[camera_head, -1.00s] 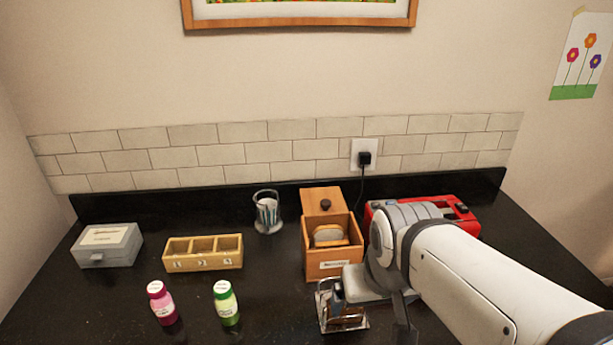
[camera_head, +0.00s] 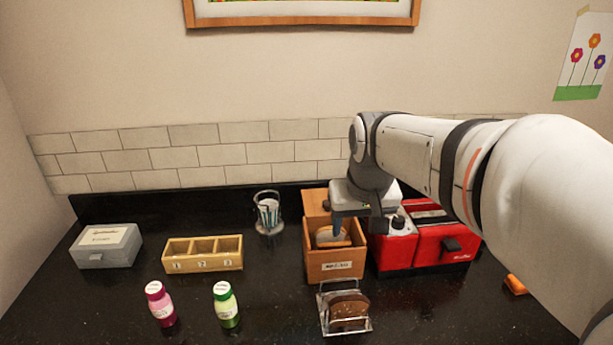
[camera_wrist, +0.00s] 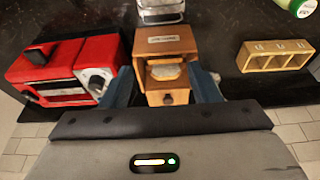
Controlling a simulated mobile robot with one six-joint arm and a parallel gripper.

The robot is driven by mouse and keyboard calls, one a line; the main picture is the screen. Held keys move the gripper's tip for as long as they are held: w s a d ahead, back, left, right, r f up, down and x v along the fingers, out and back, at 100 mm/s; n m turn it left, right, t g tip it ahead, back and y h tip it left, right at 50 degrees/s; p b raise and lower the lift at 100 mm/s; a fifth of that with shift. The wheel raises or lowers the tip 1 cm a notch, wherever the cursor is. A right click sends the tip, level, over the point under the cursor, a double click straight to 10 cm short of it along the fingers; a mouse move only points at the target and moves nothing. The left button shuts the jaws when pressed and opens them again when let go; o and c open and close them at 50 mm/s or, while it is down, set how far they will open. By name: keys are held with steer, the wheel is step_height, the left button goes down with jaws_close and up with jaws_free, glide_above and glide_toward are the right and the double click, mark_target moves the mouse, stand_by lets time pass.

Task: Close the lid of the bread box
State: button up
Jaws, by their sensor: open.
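The bread box (camera_head: 335,269) is a wooden box with a label on its front, on the dark counter. Its lid (camera_head: 314,203) stands open at the back, partly hidden by my arm. A slice of bread (camera_head: 328,238) lies inside. My gripper (camera_head: 358,228) is open and empty above the right part of the box. In the wrist view the box (camera_wrist: 170,46) and the lid with its dark knob (camera_wrist: 180,97) lie between my open fingers (camera_wrist: 164,86). I cannot tell if a finger touches the box.
A red toaster oven (camera_head: 440,247) stands close right of the box. A wire rack with brown bread (camera_head: 347,312) is in front. A glass holder (camera_head: 268,215), a three-compartment box (camera_head: 203,265), two bottles (camera_head: 227,306) and a grey box (camera_head: 105,246) are left.

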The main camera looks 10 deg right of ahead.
steer(key=w, duration=0.5)
steer(key=w+b, duration=0.1)
steer(key=w, duration=0.9)
steer(key=shift+w+a+r+b, duration=0.15)
steer(key=shift+w+r+b, duration=0.05)
steer(key=shift+r+b, duration=0.2)
steer(key=c, duration=0.6)
steer(key=w, duration=0.4)
steer(key=w+f, duration=0.1)
steer(key=w, duration=0.3)
steer(key=w+f+b, duration=0.1)
steer(key=w, duration=0.2)
steer(key=shift+w+a+f, duration=0.1)
steer(key=shift+w+f, duration=0.05)
steer(key=shift+w, duration=0.25)
jaws_close()
steer(key=p, duration=0.1)
glide_toward(324, 195)
steer(key=x, duration=0.5)
steer(key=shift+w+f, duration=0.1)
steer(key=shift+w, duration=0.05)
steer(key=shift+s+f, duration=0.1)
steer(key=shift+s, duration=1.75)
steer(key=shift+s, duration=0.1)
